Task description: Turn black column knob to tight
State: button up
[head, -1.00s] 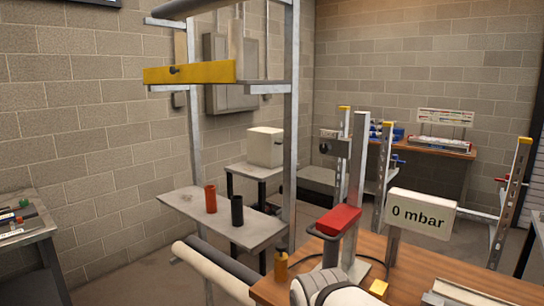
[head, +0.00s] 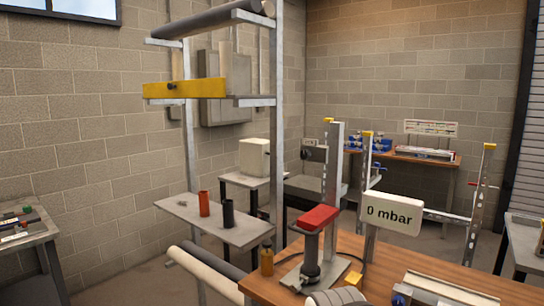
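A dark knob (head: 304,154) sits on the left side of a small dark box (head: 316,154) on an upright metal column (head: 332,175), behind the wooden bench. Another small black knob (head: 171,86) is on the face of the yellow crossbar (head: 205,88) on the tall rack at left. The angle of either knob is too small to read. My gripper is not in view; a pale rounded part at the bottom edge seems to be my arm.
The wooden bench (head: 375,270) bears a red-topped black stand (head: 319,218), an amber bottle (head: 266,259), a yellow block (head: 353,279) and a "0 mbar" display (head: 391,213). A rack shelf (head: 180,208) holds a red and a black cylinder. Pipes (head: 205,272) lie low at left.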

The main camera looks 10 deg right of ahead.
aim_at(305, 154)
jog(key=i, duration=0.85)
jog(key=u, duration=0.05)
